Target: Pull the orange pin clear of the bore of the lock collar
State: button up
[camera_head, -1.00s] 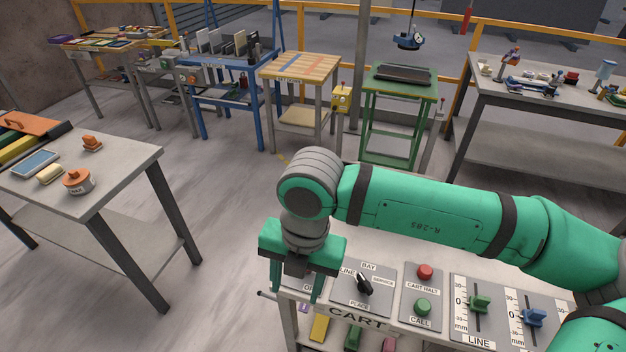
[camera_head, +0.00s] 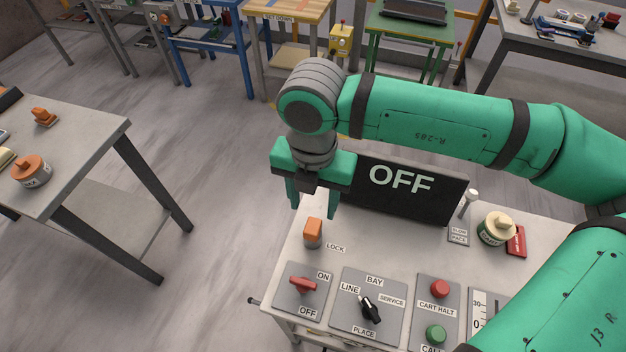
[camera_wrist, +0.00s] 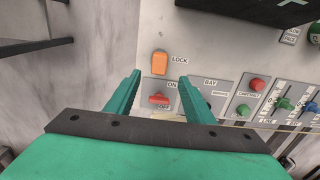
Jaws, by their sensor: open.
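The orange pin (camera_head: 313,230) stands upright at the left side of the grey cart top, beside the label LOCK. Its orange head shows, with a grey collar (camera_head: 311,245) around its foot; the bore is hidden. My gripper (camera_head: 313,205) is open and empty, above and just behind the pin in the head view. In the wrist view the orange pin (camera_wrist: 159,62) lies beyond the two green fingertips (camera_wrist: 160,77), roughly between them across the picture. Nothing touches the pin as far as I can see.
A black OFF sign (camera_head: 405,190) stands behind the pin to the right. A red switch (camera_head: 303,286) and a black selector knob (camera_head: 370,309) stick up in front. A green jar (camera_head: 495,232) stands at the right. Another table (camera_head: 90,150) is at the left.

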aim_at(313, 226)
jog(key=f, duration=0.9)
jog(key=shift+w+a, duration=0.1)
jog(key=shift+a, duration=0.1)
jog(key=shift+d+f, duration=0.2)
jog(key=shift+f, duration=0.6)
jog(key=c, duration=0.9)
jog(key=o, duration=0.9)
notch_tip(313, 226, up, 11)
